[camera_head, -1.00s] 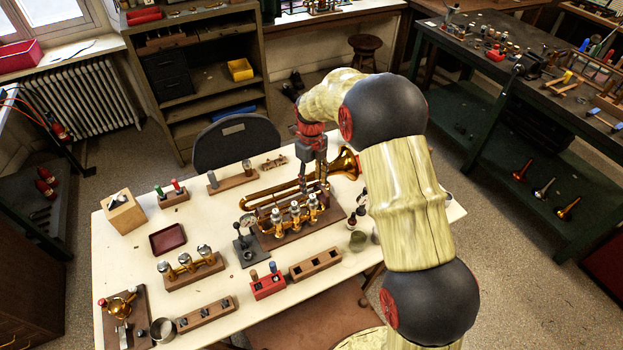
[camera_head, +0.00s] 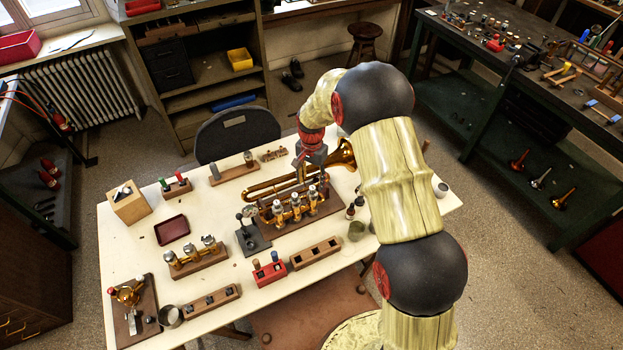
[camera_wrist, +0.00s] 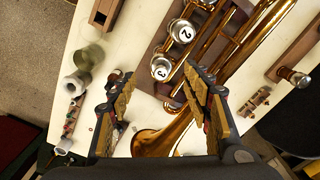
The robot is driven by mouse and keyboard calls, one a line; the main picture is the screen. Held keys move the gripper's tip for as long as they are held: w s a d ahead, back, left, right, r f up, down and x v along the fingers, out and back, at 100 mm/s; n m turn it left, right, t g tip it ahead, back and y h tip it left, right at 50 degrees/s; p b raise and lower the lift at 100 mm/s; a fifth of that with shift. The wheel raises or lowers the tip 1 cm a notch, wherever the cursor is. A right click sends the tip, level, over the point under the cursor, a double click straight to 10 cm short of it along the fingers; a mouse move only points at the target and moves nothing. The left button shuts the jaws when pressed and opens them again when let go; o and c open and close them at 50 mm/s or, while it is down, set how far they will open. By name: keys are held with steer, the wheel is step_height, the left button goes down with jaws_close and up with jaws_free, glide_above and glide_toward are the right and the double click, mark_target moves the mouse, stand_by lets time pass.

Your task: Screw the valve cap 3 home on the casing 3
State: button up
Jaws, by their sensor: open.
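The brass horn (camera_head: 262,188) lies on a dark wooden stand, its valve casings in a row. Valve cap 3 (camera_wrist: 161,67) is a silver disc marked "3" in the wrist view, at the end of the row closest to my gripper. It appears to sit on top of casing 3; how far down it is threaded cannot be told. Cap 2 (camera_wrist: 182,31) sits beside it on its own casing. My gripper (camera_wrist: 150,76) is open and empty, its fingers on either side of cap 3 in the picture with no clear contact. In the head view my gripper (camera_head: 311,178) hangs above the horn's right end.
A gauge stand (camera_head: 253,240) stands left of the horn. A wooden socket block (camera_head: 315,253) and a red block (camera_head: 269,272) lie in front. Small bottles and a cup (camera_head: 357,231) stand to the right. A dark red tray (camera_head: 172,229) lies on the left of the white table.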

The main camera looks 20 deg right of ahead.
mark_target(311, 189)
steer(key=shift+n, duration=0.6)
steer(key=shift+f, duration=0.3)
step_height(311, 189, down, 7)
steer(key=shift+f, duration=0.15)
steer(key=c, duration=0.4)
steer(key=c, duration=0.8)
jaws_close()
steer(key=m, duration=0.3)
steer(key=m+b, duration=0.1)
steer(key=m, duration=0.1)
steer(key=shift+w+a, duration=0.1)
steer(key=shift+w, duration=0.15)
